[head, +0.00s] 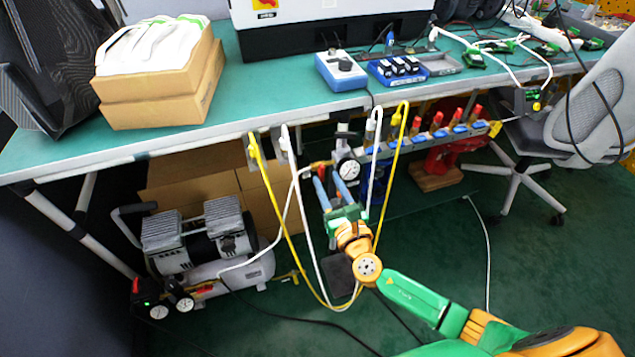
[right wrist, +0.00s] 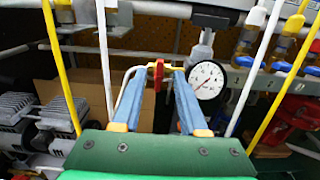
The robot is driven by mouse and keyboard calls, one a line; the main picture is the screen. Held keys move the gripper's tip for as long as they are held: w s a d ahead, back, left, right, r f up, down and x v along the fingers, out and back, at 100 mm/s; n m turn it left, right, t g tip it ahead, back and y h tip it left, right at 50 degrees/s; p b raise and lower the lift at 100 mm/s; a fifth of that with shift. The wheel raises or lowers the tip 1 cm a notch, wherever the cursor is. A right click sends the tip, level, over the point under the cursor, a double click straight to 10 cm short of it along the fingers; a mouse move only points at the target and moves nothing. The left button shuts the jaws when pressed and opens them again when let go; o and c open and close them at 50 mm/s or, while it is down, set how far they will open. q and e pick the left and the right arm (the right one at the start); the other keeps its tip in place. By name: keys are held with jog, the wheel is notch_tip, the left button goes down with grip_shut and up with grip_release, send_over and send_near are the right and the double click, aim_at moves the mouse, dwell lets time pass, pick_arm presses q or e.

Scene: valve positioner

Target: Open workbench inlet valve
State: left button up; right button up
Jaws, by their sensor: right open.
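The inlet valve has a small red handle on a yellow brass body; in the right wrist view the handle (right wrist: 158,76) hangs between my fingertips. In the head view the valve (head: 319,164) shows small, just left of the round gauge under the bench edge. My right gripper (head: 326,174) reaches up to it from below with blue fingers. In the right wrist view the gripper (right wrist: 158,80) is open, one finger on each side of the red handle. I cannot tell whether either finger touches it. My left gripper is not in view.
A white-faced gauge (right wrist: 206,80) sits close right of the fingers. Yellow and white hoses (head: 265,185) hang on both sides of my right arm. A compressor (head: 205,245) stands lower left. The green workbench (head: 270,100) is above; several red-knobbed valves (head: 455,122) line its right.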

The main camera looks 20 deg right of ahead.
aim_at(322, 172)
jog(key=w, duration=0.3)
jog(key=shift+w+a, duration=0.1)
grip_shut()
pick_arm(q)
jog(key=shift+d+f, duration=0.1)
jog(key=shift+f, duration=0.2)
